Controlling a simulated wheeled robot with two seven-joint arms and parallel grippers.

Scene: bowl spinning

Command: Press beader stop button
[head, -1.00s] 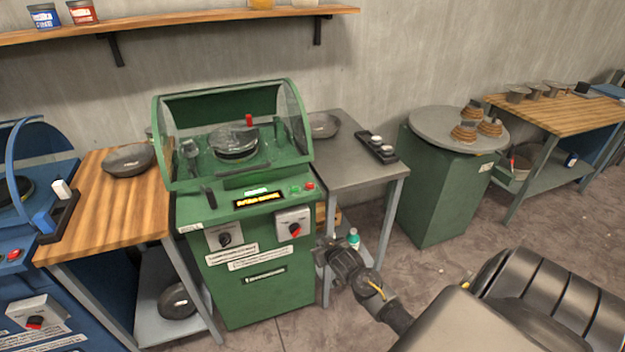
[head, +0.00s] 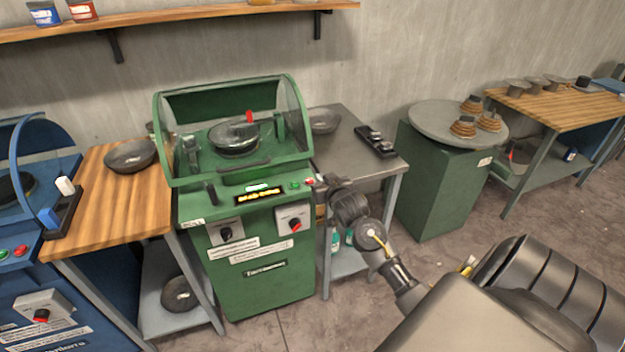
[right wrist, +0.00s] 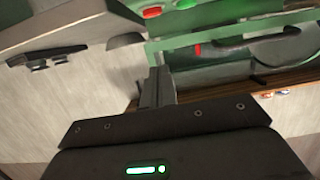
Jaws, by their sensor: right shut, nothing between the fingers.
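The green beader (head: 255,270) stands at centre-left in the head view, its clear hood down over a dark bowl (head: 232,138). Its red stop button (head: 309,182) sits at the right end of the front panel, beside the green button (head: 294,186). In the right wrist view the red button (right wrist: 154,12) and green button (right wrist: 187,4) show at the top. My right gripper (head: 321,182) is shut and empty, just right of the red button; a gap shows between its fingers (right wrist: 157,88) and the button in the wrist view. My left gripper is out of view.
A grey side table (head: 348,168) with a black switch box (head: 375,142) and a bowl (head: 322,121) stands right of the beader. A wooden table (head: 110,210) stands left, beside a blue machine (head: 50,290). A round-topped green stand (head: 435,122) is farther right.

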